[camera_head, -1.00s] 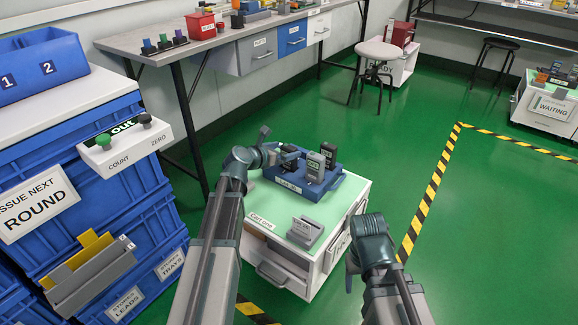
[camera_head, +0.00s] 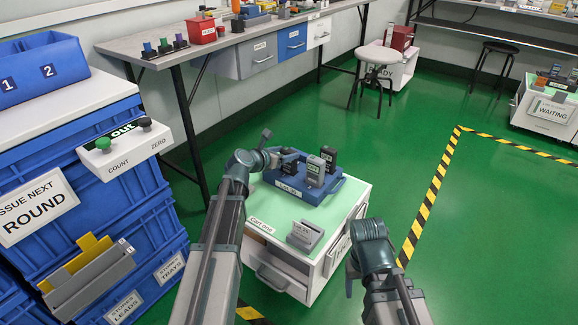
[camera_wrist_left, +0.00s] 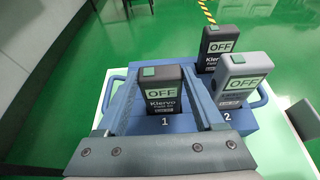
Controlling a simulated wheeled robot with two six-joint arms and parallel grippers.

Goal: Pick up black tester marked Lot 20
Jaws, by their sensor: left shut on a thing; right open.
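A black tester (camera_wrist_left: 161,91) with an OFF screen stands at position 1 of the blue tray (camera_head: 318,196), and my left gripper (camera_wrist_left: 168,88) is shut on it. In the head view this left gripper (camera_head: 274,157) reaches the tray's left part and mostly hides that tester. A grey tester (camera_head: 315,171) stands at position 2; it also shows in the left wrist view (camera_wrist_left: 238,80). Another black tester (camera_head: 328,157) stands behind it, also seen in the left wrist view (camera_wrist_left: 216,44). The lot markings are too small to read surely. My right gripper (camera_head: 350,279) is open and empty, right of the cart.
The tray sits on a white cart (camera_head: 262,226) with a pale green top. A grey holder (camera_head: 305,236) stands at its near edge. Blue crates (camera_head: 110,215) with a button box (camera_head: 124,150) stand at the left. Green floor is open to the right.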

